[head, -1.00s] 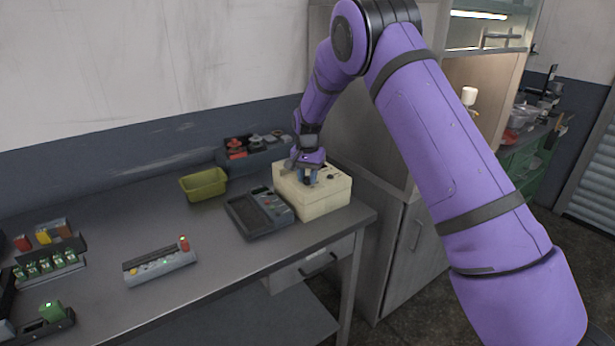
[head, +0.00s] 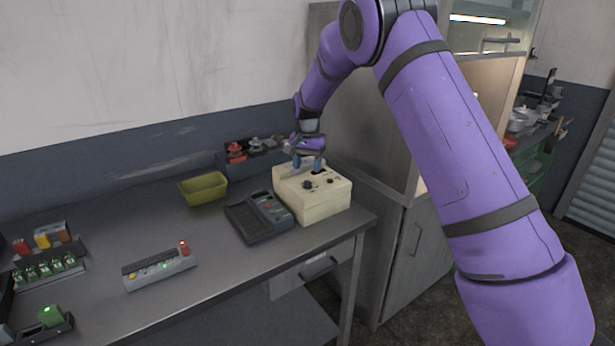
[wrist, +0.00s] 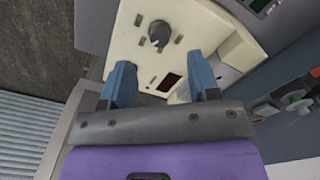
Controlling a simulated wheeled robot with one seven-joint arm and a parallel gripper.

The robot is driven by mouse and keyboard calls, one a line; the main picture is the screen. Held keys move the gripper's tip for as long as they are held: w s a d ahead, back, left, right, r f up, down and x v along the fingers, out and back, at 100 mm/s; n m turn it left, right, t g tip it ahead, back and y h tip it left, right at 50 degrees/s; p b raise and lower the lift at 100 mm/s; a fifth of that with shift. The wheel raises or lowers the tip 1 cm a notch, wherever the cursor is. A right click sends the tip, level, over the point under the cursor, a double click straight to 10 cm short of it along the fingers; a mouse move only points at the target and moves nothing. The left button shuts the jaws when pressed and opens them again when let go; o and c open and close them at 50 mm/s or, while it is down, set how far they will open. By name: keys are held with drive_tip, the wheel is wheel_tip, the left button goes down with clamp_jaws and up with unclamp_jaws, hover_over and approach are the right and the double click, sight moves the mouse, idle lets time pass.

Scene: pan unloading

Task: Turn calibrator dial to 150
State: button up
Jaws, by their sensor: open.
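The calibrator (head: 312,201) is a cream box near the right end of the workbench. Its black dial (head: 307,184) is on the top face, and the dial also shows in the wrist view (wrist: 159,34). A small dark display (wrist: 168,82) with a faint red tint lies on the same face; I cannot read a number on it. My gripper (head: 309,163) is above the back part of the box, apart from the dial. In the wrist view its two blue fingers (wrist: 163,82) are spread with nothing between them, and the dial lies beyond the fingertips.
A dark handheld meter (head: 260,216) lies just left of the box. A yellow-green bin (head: 204,187) and a rack with red and grey knobs (head: 236,152) are behind. A grey strip with small lights (head: 159,268) lies further left. Bare bench lies between them.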

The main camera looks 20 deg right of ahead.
sight(308, 181)
drive_tip(key=shift+r, duration=2.6)
drive_tip(key=s+d+r+n+t, duration=0.1)
drive_tip(key=s+d+r+n, duration=0.15)
drive_tip(key=s+r, duration=0.75)
drive_tip(key=s+d+r+n+t, duration=0.1)
drive_tip(key=s+d+r, duration=0.2)
drive_tip(key=s+r, duration=0.75)
drive_tip(key=s+f+n+t, duration=0.1)
drive_tip(key=s, duration=1.3)
drive_tip(key=s+d+f+n+t, duration=0.1)
drive_tip(key=s+f+n+t, duration=0.1)
drive_tip(key=s, duration=1.2)
drive_tip(key=shift+d, duration=0.2)
drive_tip(key=shift+n, duration=0.25)
